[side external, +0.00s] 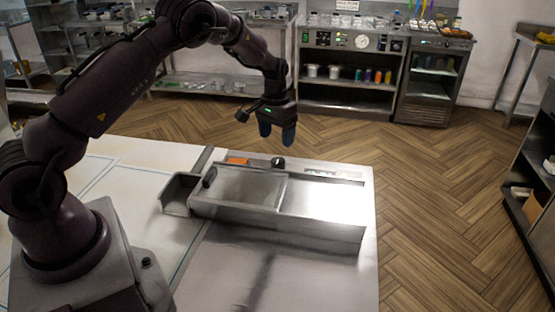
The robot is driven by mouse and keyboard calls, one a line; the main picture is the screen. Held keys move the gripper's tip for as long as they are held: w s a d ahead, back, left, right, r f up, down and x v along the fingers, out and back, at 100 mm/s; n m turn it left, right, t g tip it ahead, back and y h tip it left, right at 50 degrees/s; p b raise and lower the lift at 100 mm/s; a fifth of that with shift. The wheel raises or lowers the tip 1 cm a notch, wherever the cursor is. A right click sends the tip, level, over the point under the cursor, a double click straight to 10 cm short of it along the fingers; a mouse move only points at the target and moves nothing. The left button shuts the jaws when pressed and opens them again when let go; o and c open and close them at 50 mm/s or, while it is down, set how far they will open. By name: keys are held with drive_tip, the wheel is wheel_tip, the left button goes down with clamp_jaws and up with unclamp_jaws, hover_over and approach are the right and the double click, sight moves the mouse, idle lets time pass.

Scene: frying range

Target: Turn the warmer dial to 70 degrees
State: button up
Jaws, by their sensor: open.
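A low steel unit (322,232), which looks like the warmer, sits on the worktop with a covered or shallow bay on the left and a bare steel bay on the right. A small black knob (278,162), probably the dial, stands on the panel along its far edge. Its pointer and any degree marks are too small to read. My gripper (277,138) hangs above and just beyond the knob in the picture, fingers down, with a gap between the fingertips. It is open, empty and appears clear of the knob.
An orange piece (237,160) lies left of the knob, and a pale marked strip (320,174) lies right. A small steel tray (178,194) adjoins the unit's left end. The front worktop (290,278) is clear. Steel counters (345,105) stand far behind, across the floor.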

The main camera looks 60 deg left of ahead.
sight(277, 160)
wheel_tip(277, 160, down, 8)
drive_tip(key=shift+d+f, duration=0.1)
drive_tip(key=shift+c, duration=0.2)
drive_tip(key=c, duration=0.9)
